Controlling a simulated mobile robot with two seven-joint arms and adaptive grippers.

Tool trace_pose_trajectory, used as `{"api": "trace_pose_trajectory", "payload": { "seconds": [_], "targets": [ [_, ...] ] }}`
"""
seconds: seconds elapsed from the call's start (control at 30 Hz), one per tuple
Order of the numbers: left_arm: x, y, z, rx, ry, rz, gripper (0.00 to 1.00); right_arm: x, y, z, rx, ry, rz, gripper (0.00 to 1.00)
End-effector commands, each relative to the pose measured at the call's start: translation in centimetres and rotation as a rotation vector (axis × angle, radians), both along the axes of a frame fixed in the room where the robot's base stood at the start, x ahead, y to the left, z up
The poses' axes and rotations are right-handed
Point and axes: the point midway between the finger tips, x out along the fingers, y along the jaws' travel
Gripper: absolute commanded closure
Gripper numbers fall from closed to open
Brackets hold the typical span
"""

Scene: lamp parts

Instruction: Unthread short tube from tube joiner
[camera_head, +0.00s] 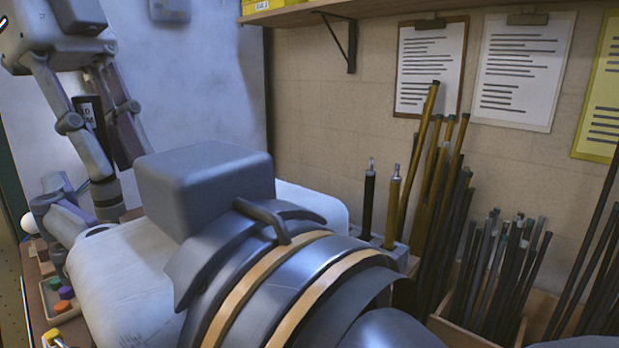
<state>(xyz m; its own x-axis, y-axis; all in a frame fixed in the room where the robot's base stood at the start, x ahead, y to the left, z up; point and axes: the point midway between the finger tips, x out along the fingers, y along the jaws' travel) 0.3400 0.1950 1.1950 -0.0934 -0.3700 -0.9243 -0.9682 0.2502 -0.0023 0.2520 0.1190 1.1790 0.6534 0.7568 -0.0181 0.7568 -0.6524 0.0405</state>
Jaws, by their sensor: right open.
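My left gripper (112,160) is at the upper left. Its two grey jointed fingers point down, with dark pieces between and below them, one with a white label. I cannot tell whether it holds anything. My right gripper (62,207) appears small at the far left, below the left one, grey with purplish parts. It is open, and partly hidden behind my own large arm. I cannot make out the short tube or the tube joiner. My arm covers much of the worktop.
Several black rods stand in a wooden box (478,334) at the lower right. Brass and dark rods (418,180) lean near the wall behind my arm. A tray (57,300) with coloured caps is at the lower left. A shelf (300,12) overhangs the back wall.

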Motion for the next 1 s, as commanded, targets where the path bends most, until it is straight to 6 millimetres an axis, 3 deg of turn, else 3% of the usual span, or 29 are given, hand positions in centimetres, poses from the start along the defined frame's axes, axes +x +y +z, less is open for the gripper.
{"api": "trace_pose_trajectory", "payload": {
  "seconds": [0.27,0.37,0.5,0.77,0.8,0.87,1.0],
  "targets": [
    [-0.08,0.02,0.15,0.001,-0.004,0.012,1.00,-0.49,0.23,0.48,0.004,-0.011,0.009,0.55],
    [-0.01,0.10,0.35,0.004,-0.009,0.170,1.00,-0.70,0.22,0.76,0.003,-0.019,0.009,0.55],
    [0.63,0.13,0.26,0.006,-0.008,0.519,1.00,-0.62,0.22,0.66,0.004,-0.016,0.009,0.55],
    [0.85,0.15,0.27,0.003,-0.005,0.609,1.00,-0.63,0.23,0.66,0.004,-0.016,0.009,0.55],
    [0.85,0.15,0.27,0.004,-0.004,0.608,0.81,-0.63,0.23,0.66,0.004,-0.016,0.009,0.55],
    [0.85,0.15,0.27,0.004,-0.005,0.607,0.67,-0.64,0.22,0.65,0.004,-0.016,0.009,0.55],
    [0.86,0.13,0.26,0.003,-0.005,0.606,0.67,-0.64,0.22,0.65,0.003,-0.016,0.009,0.55]
  ]
}}
